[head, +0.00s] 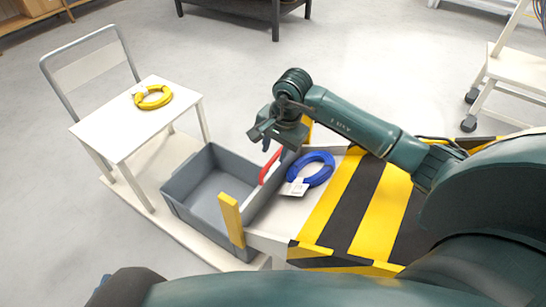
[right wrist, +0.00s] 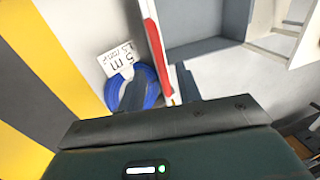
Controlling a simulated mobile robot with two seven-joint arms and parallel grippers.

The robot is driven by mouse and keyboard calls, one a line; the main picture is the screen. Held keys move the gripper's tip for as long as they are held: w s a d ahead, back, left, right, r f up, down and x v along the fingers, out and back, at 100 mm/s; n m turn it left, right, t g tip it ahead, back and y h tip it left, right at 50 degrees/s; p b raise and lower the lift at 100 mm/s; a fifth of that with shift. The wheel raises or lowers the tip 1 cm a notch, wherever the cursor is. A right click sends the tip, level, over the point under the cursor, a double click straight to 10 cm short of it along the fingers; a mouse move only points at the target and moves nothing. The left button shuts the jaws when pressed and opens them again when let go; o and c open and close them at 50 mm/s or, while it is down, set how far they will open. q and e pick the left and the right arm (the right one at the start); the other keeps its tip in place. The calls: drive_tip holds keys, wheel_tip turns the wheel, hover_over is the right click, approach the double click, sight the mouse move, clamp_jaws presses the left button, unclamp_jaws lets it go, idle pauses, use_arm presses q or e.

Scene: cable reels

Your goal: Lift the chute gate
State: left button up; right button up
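The chute gate is an upright panel across the chute's lower end, with a red handle (head: 270,166) along its top. The red handle also shows in the right wrist view (right wrist: 152,35). A blue cable reel (head: 318,170) with a white tag lies on the chute behind the gate; its tag (right wrist: 120,58) reads 5 m. My right gripper (head: 268,141) is over the far part of the gate, pointing down. In the right wrist view its two fingers (right wrist: 160,90) are apart, one each side of the gate's top edge. My left gripper is out of view.
A grey bin (head: 177,204) stands on a low platform just past the gate. A yellow post (head: 232,219) marks the gate's near end. A white cart (head: 118,130) holding a yellow reel (head: 153,97) is at left. A white step ladder (head: 510,75) stands at right.

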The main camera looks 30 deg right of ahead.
sight(272, 160)
drive_tip(key=shift+w+a+f, duration=0.1)
drive_tip(key=shift+w+f, duration=0.05)
drive_tip(key=shift+f, duration=0.6)
drive_tip(key=shift+w+a+f, duration=0.1)
drive_tip(key=shift+w+f, duration=0.05)
drive_tip(key=shift+f, duration=0.6)
clamp_jaws()
drive_tip(key=shift+d+r, duration=0.1)
